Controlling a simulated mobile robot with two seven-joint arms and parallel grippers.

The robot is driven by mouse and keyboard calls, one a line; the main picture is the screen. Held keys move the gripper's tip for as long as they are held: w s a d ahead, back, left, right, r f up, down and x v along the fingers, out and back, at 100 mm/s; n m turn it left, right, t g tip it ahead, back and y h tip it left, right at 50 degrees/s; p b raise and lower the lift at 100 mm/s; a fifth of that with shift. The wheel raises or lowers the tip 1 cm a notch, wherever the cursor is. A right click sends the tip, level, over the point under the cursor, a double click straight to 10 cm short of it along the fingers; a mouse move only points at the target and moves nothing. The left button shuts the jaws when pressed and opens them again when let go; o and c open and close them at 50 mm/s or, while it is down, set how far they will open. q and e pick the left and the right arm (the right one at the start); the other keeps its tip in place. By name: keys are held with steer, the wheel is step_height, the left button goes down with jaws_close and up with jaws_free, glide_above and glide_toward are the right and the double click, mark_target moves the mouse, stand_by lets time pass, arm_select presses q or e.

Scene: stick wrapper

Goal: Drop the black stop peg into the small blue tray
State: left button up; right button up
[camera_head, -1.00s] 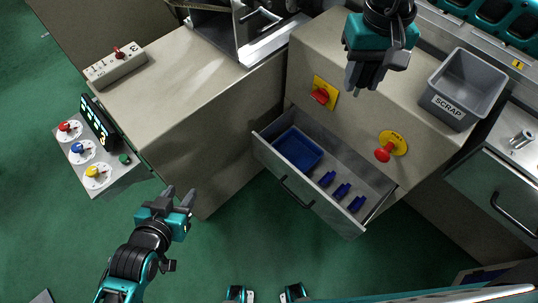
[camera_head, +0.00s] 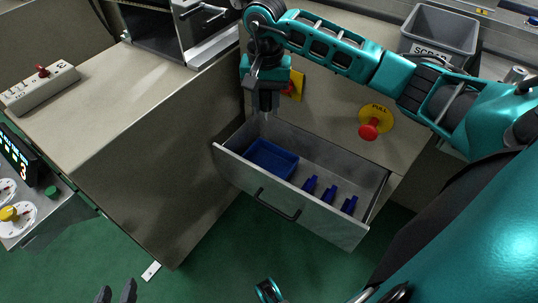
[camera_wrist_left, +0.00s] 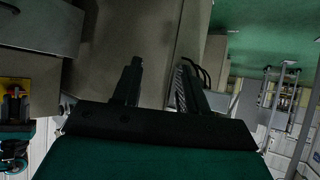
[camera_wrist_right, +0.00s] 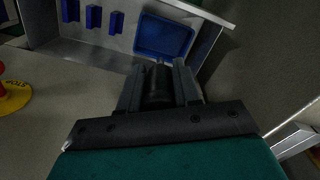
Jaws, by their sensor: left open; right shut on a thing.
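The small blue tray (camera_head: 270,160) lies in the left end of the open drawer. It also shows in the right wrist view (camera_wrist_right: 163,36) just beyond the fingertips. My right gripper (camera_head: 264,108) points down above the drawer's back left edge, near the tray. In the right wrist view my right gripper (camera_wrist_right: 160,72) is shut on the dark stop peg (camera_wrist_right: 158,88), mostly hidden between the fingers, with a small tip showing. My left gripper (camera_head: 117,291) is open and empty at the bottom edge, over the floor, far from the tray.
The open drawer (camera_head: 290,205) also holds several blue blocks (camera_head: 330,193) right of the tray. A grey SCRAP bin (camera_head: 438,32) stands on top. My right arm crosses above the counter.

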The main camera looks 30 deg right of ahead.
step_height(320, 180, down, 4)
steer(key=d+m+b, duration=0.1)
steer(key=d+b, duration=0.1)
steer(key=b, duration=0.3)
glide_toward(272, 165)
steer(key=s+a+r, duration=0.1)
steer(key=s+a, duration=0.2)
steer(key=s, duration=0.1)
step_height(272, 165, down, 3)
steer(key=shift+w+d+f+b, duration=0.1)
steer(key=shift+d+f+b, duration=0.1)
steer(key=shift+b, duration=0.6)
steer(key=shift+f, duration=0.1)
steer(key=shift+f+b, duration=0.55)
steer(key=o, duration=1.1)
steer(key=shift+c, duration=0.2)
arm_select(q)
steer(key=shift+h, duration=0.4)
steer(key=f, duration=0.1)
steer(key=d+f, duration=0.1)
steer(key=f, duration=0.1)
steer(key=w+f, duration=0.1)
steer(key=shift+d+f, duration=0.3)
steer(key=shift+d, duration=0.1)
arm_select(e)
steer(key=shift+r, duration=0.1)
